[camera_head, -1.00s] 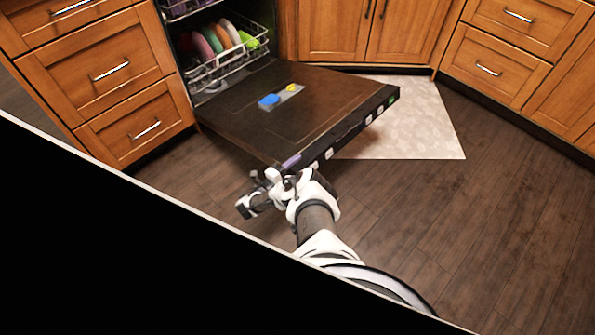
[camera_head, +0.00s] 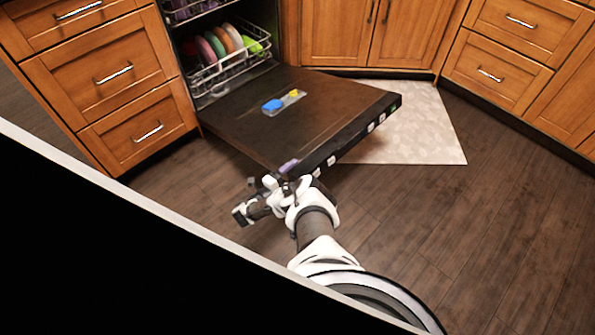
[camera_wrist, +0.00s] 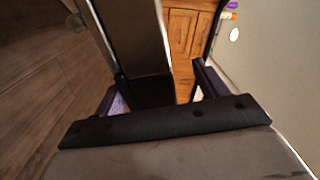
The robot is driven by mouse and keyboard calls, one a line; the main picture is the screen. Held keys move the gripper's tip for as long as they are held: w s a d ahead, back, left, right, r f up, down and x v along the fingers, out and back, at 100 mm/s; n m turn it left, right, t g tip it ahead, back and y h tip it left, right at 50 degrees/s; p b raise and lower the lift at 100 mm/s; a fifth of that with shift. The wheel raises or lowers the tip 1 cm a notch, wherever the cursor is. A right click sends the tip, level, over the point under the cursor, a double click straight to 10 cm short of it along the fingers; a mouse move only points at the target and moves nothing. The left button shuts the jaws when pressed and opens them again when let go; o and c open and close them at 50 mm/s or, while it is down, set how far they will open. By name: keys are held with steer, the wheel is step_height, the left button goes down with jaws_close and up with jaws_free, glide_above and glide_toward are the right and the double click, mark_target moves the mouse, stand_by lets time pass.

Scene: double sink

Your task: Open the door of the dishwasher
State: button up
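The dishwasher door (camera_head: 300,125) is folded down in front of the dishwasher and looks close to level, with its inner face up. A blue and yellow dispenser patch lies on that face. My gripper (camera_head: 262,192) is at the near left corner of the door's outer edge, just outside it. In the wrist view, the fingers (camera_wrist: 158,92) stand apart, with a dark slab, apparently the door, running up between them. A gap shows beside the right finger. Whether the left finger touches the door I cannot tell.
The dishwasher rack (camera_head: 228,70) holds several colored plates. Wooden drawers (camera_head: 130,85) stand left of the door, and cabinets (camera_head: 372,35) stand behind it. A pale mat (camera_head: 425,130) lies on the floor to the right. The wood floor (camera_head: 440,230) at front right is clear.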

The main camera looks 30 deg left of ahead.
steer(key=p+v, duration=0.1)
steer(key=v, duration=1.1)
steer(key=shift+w+r, duration=0.1)
